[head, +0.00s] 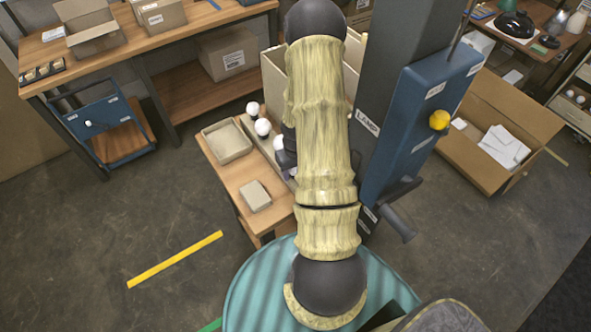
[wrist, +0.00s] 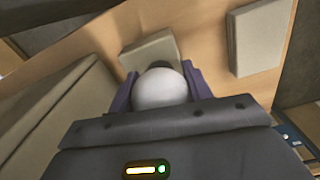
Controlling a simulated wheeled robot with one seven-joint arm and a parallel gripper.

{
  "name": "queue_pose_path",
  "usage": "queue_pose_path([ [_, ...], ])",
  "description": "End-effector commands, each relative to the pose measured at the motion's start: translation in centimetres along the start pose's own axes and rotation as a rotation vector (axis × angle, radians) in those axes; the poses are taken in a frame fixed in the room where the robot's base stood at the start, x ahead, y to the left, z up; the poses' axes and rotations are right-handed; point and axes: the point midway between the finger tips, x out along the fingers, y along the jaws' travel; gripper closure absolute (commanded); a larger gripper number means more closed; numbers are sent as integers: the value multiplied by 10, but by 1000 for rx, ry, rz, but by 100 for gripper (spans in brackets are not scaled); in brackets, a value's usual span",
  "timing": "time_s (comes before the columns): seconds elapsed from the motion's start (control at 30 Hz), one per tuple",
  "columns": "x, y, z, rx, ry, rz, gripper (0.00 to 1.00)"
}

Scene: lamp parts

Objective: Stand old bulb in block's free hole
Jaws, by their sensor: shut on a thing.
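My gripper is shut on a white round bulb (wrist: 160,90). A long grey-beige block (head: 248,124) lies on the small wooden table (head: 225,178). Two white bulbs, one farther back (head: 252,107) and one nearer (head: 263,127), stand upright at it. The block's holes are hidden or too small to make out.
A shallow beige tray (head: 228,143) and a small beige box (head: 256,196) lie on the table's left side. A large open carton (head: 275,80) stands behind. In the wrist view a large beige wall (wrist: 60,110) is close on the left. Bare wood shows between items.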

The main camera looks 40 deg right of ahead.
Motion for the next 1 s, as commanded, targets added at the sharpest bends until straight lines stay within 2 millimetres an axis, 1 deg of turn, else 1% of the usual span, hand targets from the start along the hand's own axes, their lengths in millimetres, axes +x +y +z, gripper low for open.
queue_pose_path([
  [0.4, -2, 0, -1, 0, 3, 1, 67],
  [0.43, -2, 0, -1, 0, 3, 1, 46],
  [0.53, -2, 0, -1, 0, 2, 1, 27],
  [0.57, -1, 0, -1, 0, 2, 1, 25],
  [0.87, -2, 0, 0, 0, 1, 0, 25],
  [1.0, -8, 0, -1, 1, 3, 0, 25],
])
